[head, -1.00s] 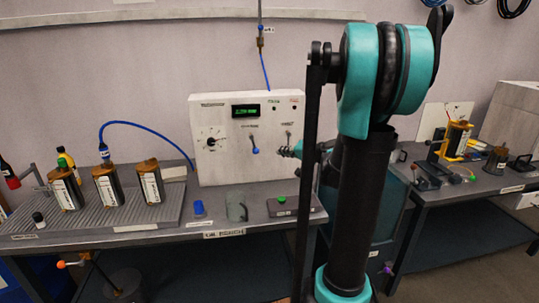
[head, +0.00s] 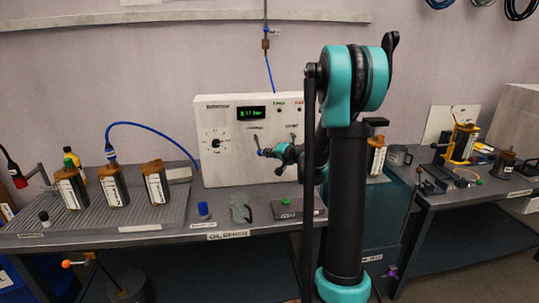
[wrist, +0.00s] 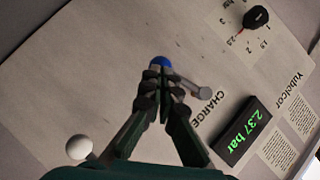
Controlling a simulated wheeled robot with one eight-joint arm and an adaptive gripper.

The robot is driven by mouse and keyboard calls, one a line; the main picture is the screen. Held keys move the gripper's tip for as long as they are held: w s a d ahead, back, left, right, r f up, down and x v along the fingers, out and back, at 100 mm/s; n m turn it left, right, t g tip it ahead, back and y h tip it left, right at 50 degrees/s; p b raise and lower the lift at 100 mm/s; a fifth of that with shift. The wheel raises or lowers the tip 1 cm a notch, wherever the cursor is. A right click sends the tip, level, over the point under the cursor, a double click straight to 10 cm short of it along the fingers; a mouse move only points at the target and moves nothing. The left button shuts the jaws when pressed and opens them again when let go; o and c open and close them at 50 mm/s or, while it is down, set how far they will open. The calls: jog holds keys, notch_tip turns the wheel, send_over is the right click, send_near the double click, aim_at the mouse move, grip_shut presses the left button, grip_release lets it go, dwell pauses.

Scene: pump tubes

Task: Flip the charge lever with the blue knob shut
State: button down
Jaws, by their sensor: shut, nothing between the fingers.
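The charge lever's blue knob (head: 259,152) is on the white panel (head: 225,170), hanging down from its pivot below the display. In the wrist view the blue knob (wrist: 161,62) shows just beyond my fingertips, and the grey lever end (wrist: 205,93) shows to the right, near the word CHARGE. My gripper (head: 270,152) is at the panel, just right of the knob. In the wrist view my gripper (wrist: 163,78) has its fingertips together with nothing held. They partly cover the knob and lever. I cannot tell whether they touch it.
The display (wrist: 247,133) reads 2.37 bar. A black dial (wrist: 256,17) is on the panel. A white ball knob (wrist: 79,147) of the other lever is at lower left.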

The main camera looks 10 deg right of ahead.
jog(key=shift+a+f+m+y, duration=0.3)
jog(key=shift+a+f+y, duration=0.1)
jog(key=shift+a, duration=0.45)
